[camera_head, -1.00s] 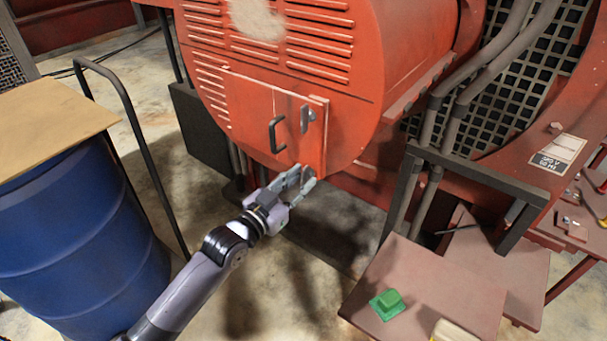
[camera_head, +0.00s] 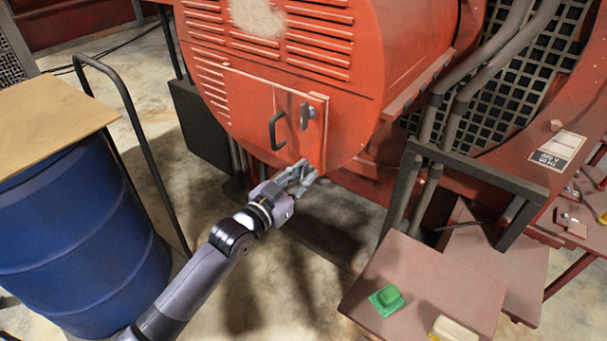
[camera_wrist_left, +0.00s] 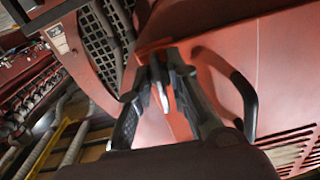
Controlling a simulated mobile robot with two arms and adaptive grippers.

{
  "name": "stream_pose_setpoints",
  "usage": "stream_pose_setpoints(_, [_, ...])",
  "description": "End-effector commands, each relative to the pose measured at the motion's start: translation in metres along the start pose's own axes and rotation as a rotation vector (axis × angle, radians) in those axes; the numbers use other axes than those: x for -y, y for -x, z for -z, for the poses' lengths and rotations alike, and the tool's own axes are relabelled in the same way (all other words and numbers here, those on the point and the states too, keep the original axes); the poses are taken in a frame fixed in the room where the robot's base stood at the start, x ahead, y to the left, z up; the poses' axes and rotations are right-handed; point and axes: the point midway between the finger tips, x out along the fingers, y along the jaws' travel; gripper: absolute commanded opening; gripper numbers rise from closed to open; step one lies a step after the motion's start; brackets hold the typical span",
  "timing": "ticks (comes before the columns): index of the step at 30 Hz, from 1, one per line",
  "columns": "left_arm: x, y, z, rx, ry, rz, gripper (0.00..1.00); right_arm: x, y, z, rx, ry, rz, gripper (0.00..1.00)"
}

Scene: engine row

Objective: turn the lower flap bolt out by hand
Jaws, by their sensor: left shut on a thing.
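My left gripper (camera_head: 306,174) is at the lower right corner of the red flap (camera_head: 262,110) on the round red housing. Its fingers are closed together on the lower flap bolt, which they mostly hide in the head view. In the left wrist view the dark fingertips (camera_wrist_left: 166,66) meet at the flap's edge, with a small pale metal piece (camera_wrist_left: 160,96) showing between the fingers. The upper fastener (camera_head: 308,113), with its grey bar, is in place above, beside the flap's dark handle (camera_head: 276,132). My right gripper is not in view.
The dark handle (camera_wrist_left: 246,104) is close to the fingers in the wrist view. A blue drum (camera_head: 75,240) with a board on top and a dark cart rail stand left. Dark pipes rise behind.

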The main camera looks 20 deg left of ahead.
Motion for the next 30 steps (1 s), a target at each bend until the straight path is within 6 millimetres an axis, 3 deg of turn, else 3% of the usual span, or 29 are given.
stream_pose_setpoints(15, [-0.001,0.0,0.0,0.0,0.126,0.0,0.0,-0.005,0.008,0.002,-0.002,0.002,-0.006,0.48])
stream_pose_setpoints(16, [-0.001,0.0,0.0,0.001,0.126,0.0,0.18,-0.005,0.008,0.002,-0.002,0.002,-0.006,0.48])
stream_pose_setpoints(19, [-0.001,0.0,0.0,0.0,0.125,0.0,0.25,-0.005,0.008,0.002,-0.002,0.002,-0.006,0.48])
stream_pose_setpoints(30, [0.0,0.003,-0.001,0.001,0.124,0.0,0.26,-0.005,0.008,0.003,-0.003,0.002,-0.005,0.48])
